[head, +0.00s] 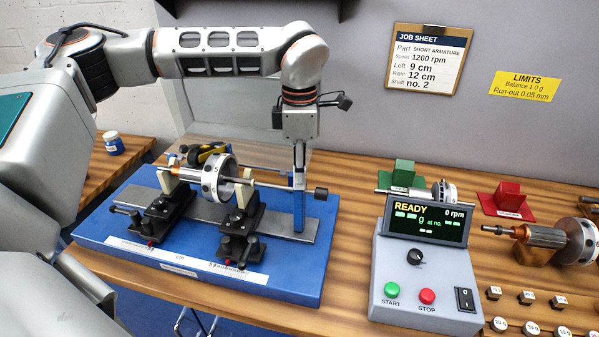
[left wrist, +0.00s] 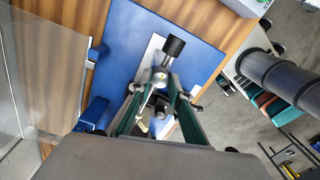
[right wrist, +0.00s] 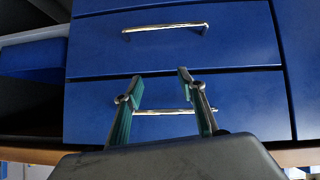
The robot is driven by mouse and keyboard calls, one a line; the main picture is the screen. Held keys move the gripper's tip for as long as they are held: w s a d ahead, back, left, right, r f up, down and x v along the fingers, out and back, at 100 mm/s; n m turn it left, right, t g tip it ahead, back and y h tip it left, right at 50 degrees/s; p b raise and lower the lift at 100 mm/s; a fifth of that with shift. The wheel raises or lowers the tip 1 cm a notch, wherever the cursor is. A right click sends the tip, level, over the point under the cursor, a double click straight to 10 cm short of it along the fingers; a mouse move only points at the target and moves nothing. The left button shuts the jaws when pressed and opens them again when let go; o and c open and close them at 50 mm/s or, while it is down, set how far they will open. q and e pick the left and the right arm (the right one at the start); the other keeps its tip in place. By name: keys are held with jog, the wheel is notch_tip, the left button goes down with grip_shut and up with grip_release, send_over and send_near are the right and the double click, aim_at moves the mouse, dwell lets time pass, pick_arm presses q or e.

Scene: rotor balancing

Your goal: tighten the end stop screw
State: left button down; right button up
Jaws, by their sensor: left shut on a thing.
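The end stop is a blue post (head: 298,212) at the right end of the blue base. A thin metal rod (head: 268,185) runs from the rotor (head: 216,177) toward the post, and a black cylindrical knob (head: 321,193) sticks out on the post's right. My left gripper (head: 299,178) points down at the top of the post. In the left wrist view its fingers (left wrist: 160,86) are shut around the end stop screw (left wrist: 160,75), a rounded metal piece beside the black knob (left wrist: 174,46). My right gripper (right wrist: 160,80) is open and empty in front of blue drawers.
The rotor rests on two black supports (head: 240,232) on the blue base (head: 200,275). Right of it stands a grey control box (head: 420,285) reading READY, 0 rpm. Other rotors (head: 575,240) and small weights (head: 527,297) lie on the right. A drawer handle (right wrist: 165,30) is near my right gripper.

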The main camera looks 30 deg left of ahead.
pick_arm(q)
jog(key=shift+m, duration=0.3)
dwell(0.4)
jog(key=c, duration=1.8)
grip_release()
jog(key=shift+c, duration=0.2)
notch_tip(320, 180, up, 12)
